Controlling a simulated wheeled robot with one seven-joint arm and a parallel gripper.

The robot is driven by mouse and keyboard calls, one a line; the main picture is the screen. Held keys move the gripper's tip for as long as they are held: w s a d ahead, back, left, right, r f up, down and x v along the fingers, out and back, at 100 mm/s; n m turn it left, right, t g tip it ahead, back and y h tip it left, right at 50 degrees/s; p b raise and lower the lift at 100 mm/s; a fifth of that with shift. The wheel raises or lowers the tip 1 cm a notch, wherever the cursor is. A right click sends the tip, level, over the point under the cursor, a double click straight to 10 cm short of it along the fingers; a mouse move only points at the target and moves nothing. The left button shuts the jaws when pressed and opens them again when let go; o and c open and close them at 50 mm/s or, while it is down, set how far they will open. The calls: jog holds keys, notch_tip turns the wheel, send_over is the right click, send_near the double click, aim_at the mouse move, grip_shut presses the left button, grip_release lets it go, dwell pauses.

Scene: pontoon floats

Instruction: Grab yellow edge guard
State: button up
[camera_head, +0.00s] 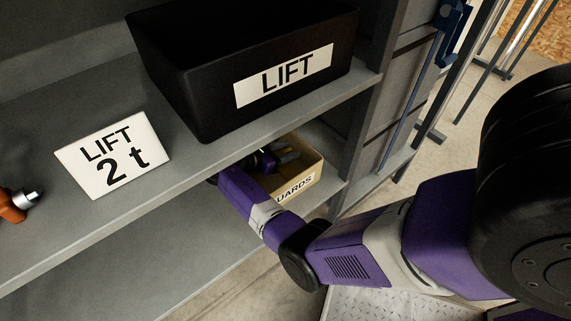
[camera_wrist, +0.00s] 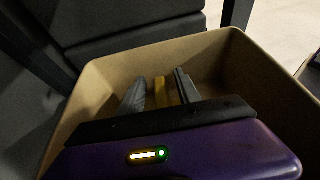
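My gripper (camera_wrist: 160,88) reaches down into the tan box (camera_wrist: 252,62) marked "GUARDS". In the wrist view its two grey fingers stand apart, with a yellow edge guard (camera_wrist: 161,93) between them. A narrow gap seems to show between the left finger and the guard, and I see no clear grip on it. The guard's lower part is hidden by my purple gripper body. In the head view the box (camera_head: 307,168) stands on the lower shelf, and my gripper (camera_head: 279,158) shows partly inside it.
The upper shelf (camera_head: 212,165) overhangs my wrist and the box. It carries a black bin (camera_head: 205,105) marked "LIFT", a "LIFT 2 t" sign (camera_head: 113,154) and an orange tool (camera_head: 12,207). A grey upright (camera_head: 365,120) stands right of the box. The lower shelf's left part is clear.

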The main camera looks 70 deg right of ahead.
grip_shut()
jog(key=shift+r, duration=0.15)
